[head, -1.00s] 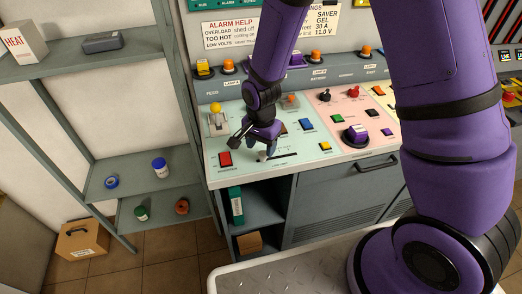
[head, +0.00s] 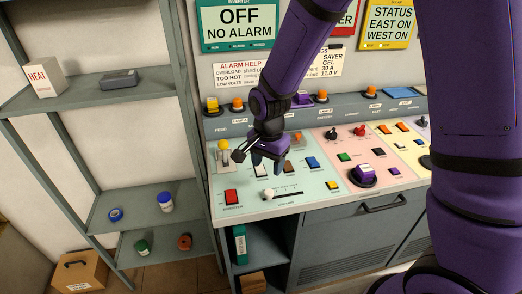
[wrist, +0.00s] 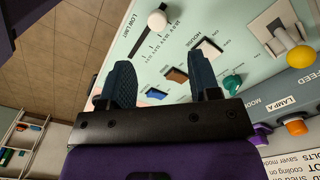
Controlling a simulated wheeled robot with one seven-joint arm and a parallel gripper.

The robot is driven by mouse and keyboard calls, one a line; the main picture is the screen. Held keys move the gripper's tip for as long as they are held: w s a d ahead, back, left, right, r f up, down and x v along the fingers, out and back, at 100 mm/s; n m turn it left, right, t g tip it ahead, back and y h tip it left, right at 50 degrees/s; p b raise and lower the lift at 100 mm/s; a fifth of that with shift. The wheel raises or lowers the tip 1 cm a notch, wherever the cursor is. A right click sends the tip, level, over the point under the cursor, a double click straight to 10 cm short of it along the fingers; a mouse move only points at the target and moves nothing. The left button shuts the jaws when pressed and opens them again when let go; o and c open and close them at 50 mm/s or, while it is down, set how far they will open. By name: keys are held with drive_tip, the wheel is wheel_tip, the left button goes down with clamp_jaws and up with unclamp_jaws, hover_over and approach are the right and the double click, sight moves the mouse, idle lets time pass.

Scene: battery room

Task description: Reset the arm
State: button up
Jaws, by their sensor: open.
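My gripper (head: 267,168) hangs from my purple arm above the light green left section of the control panel (head: 310,203). Its two dark fingers (wrist: 161,78) are apart, with nothing between them, in the wrist view. The white knob of the low limit slider (head: 266,195) is just below the gripper; it also shows in the wrist view (wrist: 157,20), beyond the fingertips and apart from them.
A purple-topped rotary knob (head: 362,174) is to the right. Grey shelves (head: 125,83) with small items stand left. A sign (head: 237,24) reads OFF, NO ALARM.

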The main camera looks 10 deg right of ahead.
drive_tip(key=s+d+r+n+t, duration=0.15)
drive_tip(key=s+d+r, duration=0.25)
drive_tip(key=r, duration=0.4)
drive_tip(key=s+d+r+n+t, duration=0.1)
drive_tip(key=s+d+r+n, duration=0.3)
drive_tip(key=r, duration=0.3)
drive_tip(key=s+d+r+n+t, duration=0.1)
drive_tip(key=s+d+r, duration=0.35)
drive_tip(key=r, duration=0.35)
drive_tip(key=s+d+r+n+t, duration=0.1)
drive_tip(key=s+d+r, duration=0.3)
drive_tip(key=s, duration=0.4)
drive_tip(key=shift+s+n+t, duration=0.3)
drive_tip(key=shift+n+t, duration=0.05)
drive_tip(key=shift+n, duration=0.4)
